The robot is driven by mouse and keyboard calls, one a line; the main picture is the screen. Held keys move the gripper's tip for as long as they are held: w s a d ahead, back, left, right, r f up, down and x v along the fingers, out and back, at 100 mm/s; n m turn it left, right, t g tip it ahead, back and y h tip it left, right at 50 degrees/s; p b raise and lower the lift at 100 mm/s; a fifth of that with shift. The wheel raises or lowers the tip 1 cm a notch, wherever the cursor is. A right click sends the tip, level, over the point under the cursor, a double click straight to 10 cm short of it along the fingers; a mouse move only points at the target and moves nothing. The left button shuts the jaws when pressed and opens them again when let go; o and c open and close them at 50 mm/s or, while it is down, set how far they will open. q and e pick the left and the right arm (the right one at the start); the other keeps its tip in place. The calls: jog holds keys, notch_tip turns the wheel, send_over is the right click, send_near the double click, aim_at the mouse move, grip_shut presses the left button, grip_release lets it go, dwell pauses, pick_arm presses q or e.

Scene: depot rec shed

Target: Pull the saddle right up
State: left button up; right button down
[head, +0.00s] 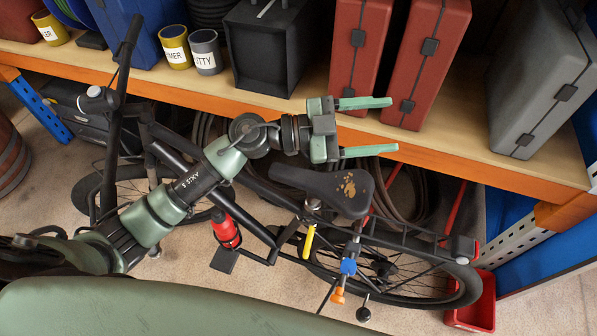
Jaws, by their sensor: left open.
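The black saddle (318,186), with a tan splotch pattern on its rear, sits on the bicycle (262,226), just below my gripper in the picture. A short stretch of post shows under it, and a yellow lever (308,241) hangs beside the seat tube. My left gripper (393,125) is open and empty, fingers pointing right, just above the saddle in the picture and apart from it. Its height over the saddle is hard to tell. My left forearm crosses in front of the frame and hides part of it. My right gripper is not in view.
A wooden shelf with an orange edge (265,108) runs behind the bicycle, holding red cases (428,60), a grey case (540,75), a black bin (276,45) and tins (205,52). A red tray (474,302) stands by the rear wheel. Floor is clear at bottom right.

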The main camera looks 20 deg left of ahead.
aim_at(298, 173)
pick_arm(q)
jog(key=a+f+g+y, duration=0.2)
jog(key=a+f, duration=0.1)
jog(key=f, duration=0.1)
jog(key=a+f+g+y, duration=0.2)
jog(key=f+y, duration=0.1)
jog(key=f, duration=0.1)
jog(key=a+f+m+g+y, duration=0.1)
jog(key=a+f+y, duration=0.2)
jog(key=f, duration=0.1)
jog(key=shift+a+f+g, duration=0.2)
jog(key=shift+a+g, duration=0.15)
jog(key=shift+g, duration=0.05)
jog(key=a+f+y, duration=0.1)
jog(key=a, duration=0.2)
jog(key=a+n+y, duration=0.1)
jog(key=a+y, duration=0.1)
jog(key=a, duration=0.1)
jog(key=a+f+n+y, duration=0.1)
jog(key=a+y, duration=0.1)
jog(key=a, duration=0.1)
jog(key=shift+w+f+g, duration=0.3)
jog(key=shift+w, duration=0.05)
jog(key=shift+s+a+f, duration=0.1)
jog(key=shift+a+f, duration=0.1)
jog(key=shift+f, duration=0.05)
jog(key=p+x, duration=0.1)
jog(key=x, duration=0.6)
jog(key=shift+d+f, duration=0.1)
jog(key=shift+f, duration=0.1)
